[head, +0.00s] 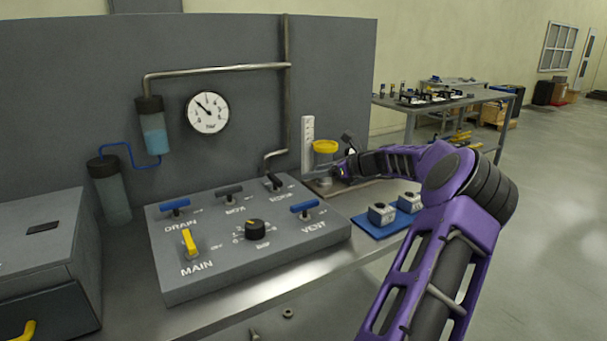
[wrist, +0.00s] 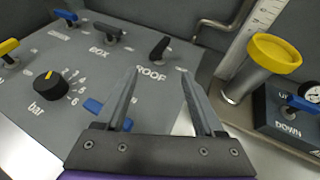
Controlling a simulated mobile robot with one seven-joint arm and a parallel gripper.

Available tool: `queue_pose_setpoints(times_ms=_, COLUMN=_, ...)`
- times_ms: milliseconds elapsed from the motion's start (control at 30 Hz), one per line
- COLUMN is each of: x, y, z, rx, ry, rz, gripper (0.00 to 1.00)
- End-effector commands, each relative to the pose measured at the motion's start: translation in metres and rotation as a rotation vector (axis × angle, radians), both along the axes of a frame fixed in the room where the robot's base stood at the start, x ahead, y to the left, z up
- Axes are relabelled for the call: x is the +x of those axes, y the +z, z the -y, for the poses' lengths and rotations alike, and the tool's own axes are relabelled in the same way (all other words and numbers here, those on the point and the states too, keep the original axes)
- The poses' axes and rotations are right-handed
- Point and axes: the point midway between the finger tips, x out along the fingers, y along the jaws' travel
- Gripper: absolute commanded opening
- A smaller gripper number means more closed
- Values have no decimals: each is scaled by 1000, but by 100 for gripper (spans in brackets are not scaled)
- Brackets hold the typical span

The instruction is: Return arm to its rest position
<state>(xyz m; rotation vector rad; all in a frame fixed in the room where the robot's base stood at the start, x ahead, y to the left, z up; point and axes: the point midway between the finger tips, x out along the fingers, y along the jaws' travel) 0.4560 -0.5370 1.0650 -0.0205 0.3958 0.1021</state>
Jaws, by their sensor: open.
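My arm, purple and black, reaches in from the right in the head view. My gripper (head: 338,172) is at its far end, beside the yellow-topped post (head: 325,147). In the wrist view my gripper (wrist: 159,74) has its two fingers spread with nothing between them. The fingers are in front of the grey valve panel (wrist: 70,95), near the ROOF lever (wrist: 160,48). The yellow-topped post (wrist: 272,56) stands to their right. In the head view the fingers are small and hard to make out.
The valve panel (head: 250,240) carries several levers and a black bar knob (head: 256,230). A box marked DOWN (wrist: 288,122) stands right of the post. Open floor (head: 550,210) lies at the right.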

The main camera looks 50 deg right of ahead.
Motion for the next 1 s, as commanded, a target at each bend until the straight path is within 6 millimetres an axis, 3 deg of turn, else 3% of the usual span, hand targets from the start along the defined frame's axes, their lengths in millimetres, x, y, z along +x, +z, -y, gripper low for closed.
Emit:
queue_pose_setpoints(times_ms=200, x=-11, y=4, z=1, rx=0, ry=0, rz=0, gripper=70)
queue_pose_setpoints(times_ms=767, x=-10, y=4, z=1, rx=-1, ry=1, rz=-1, gripper=70)
queue_pose_setpoints(times_ms=867, x=-2, y=1, z=-6, rx=-19, ry=22, rz=-16, gripper=70)
queue_pose_setpoints(times_ms=1000, x=30, y=-13, z=-39, rx=-108, ry=122, rz=-79, gripper=70)
